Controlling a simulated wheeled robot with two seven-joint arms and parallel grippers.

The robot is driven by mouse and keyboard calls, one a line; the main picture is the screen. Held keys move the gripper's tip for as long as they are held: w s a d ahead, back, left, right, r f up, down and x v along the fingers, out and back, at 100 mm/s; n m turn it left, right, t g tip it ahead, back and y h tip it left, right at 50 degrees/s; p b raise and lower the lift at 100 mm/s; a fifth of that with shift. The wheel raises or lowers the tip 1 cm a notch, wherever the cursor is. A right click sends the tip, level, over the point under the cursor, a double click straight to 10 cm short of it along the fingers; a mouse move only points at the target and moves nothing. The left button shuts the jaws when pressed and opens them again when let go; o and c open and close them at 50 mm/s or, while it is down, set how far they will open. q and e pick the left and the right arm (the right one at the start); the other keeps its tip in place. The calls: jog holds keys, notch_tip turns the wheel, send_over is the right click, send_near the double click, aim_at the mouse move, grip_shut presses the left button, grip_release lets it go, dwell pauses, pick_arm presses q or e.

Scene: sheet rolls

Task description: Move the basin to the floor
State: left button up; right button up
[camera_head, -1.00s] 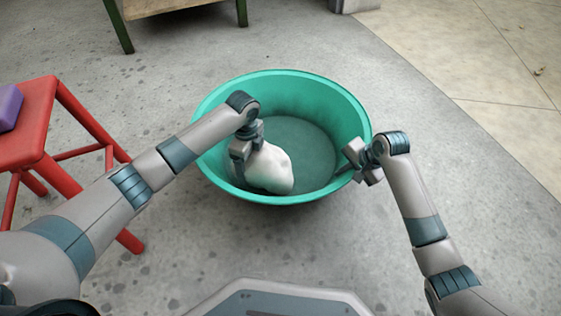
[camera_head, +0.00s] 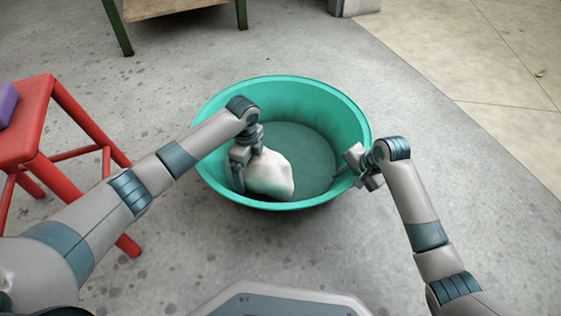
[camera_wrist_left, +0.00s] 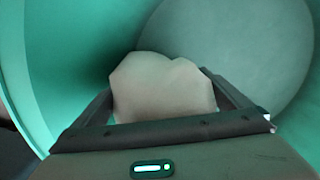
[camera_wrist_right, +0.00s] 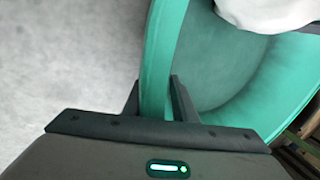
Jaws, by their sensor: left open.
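The green basin (camera_head: 345,115) is in the middle of the head view, low over or on the floor; I cannot tell whether its base touches. A white lump, perhaps a cloth bundle, (camera_head: 272,174) lies inside it at the front left. My left gripper (camera_head: 240,170) is inside the basin, open, with the lump (camera_wrist_left: 162,90) showing between its fingers in the left wrist view. My right gripper (camera_head: 347,164) is at the basin's right rim. In the right wrist view its fingers (camera_wrist_right: 155,100) are close on both sides of the basin wall.
A red stool (camera_head: 35,125) with a purple block (camera_head: 7,104) on it stands at the left. A table with green legs (camera_head: 118,28) is at the back. A grey block (camera_head: 355,6) stands at the top. The floor around the basin is clear.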

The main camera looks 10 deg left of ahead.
pick_arm(q)
notch_tip(320, 180, up, 12)
jog(key=shift+a+f, duration=0.1)
dwell(0.5)
pick_arm(e)
jog(key=v, duration=1.2)
jog(key=shift+a+r, duration=0.1)
jog(key=shift+r, duration=0.05)
dwell(0.5)
